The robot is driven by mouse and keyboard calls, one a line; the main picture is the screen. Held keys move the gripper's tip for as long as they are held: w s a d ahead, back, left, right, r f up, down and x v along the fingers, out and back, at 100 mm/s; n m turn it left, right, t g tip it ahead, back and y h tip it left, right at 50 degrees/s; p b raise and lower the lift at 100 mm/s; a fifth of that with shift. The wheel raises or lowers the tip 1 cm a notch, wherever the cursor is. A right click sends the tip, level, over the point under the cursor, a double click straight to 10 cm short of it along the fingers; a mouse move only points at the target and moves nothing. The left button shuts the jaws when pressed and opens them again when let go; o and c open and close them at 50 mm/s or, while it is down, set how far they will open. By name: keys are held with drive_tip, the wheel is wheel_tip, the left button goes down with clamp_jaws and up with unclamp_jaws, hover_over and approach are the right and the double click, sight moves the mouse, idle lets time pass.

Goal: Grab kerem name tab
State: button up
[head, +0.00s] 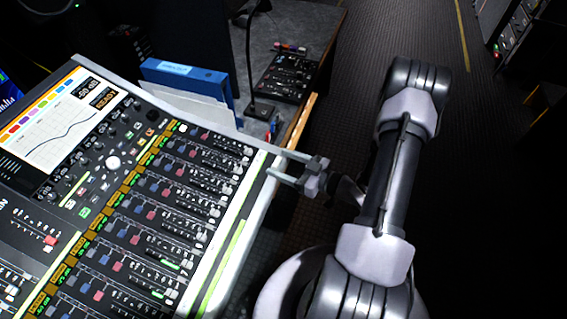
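My gripper (274,162) is at the right edge of the mixing console (262,185). Its two fingers point left over that edge and are apart, with nothing visible between them. I cannot tell whether the fingers touch the console. A blue folder (187,75) with a small light label stands behind the console, with pale sheets (190,103) in front of it.
A grey side desk (296,40) at the back holds a smaller control panel (285,78), a gooseneck microphone (250,60) and several small coloured items (290,48). Dark floor (400,35) lies open to the right. A rack (515,30) stands at the upper right.

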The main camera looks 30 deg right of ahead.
drive_tip(key=p+v, duration=0.4)
drive_tip(key=v, duration=1.3)
drive_tip(key=shift+s, duration=0.2)
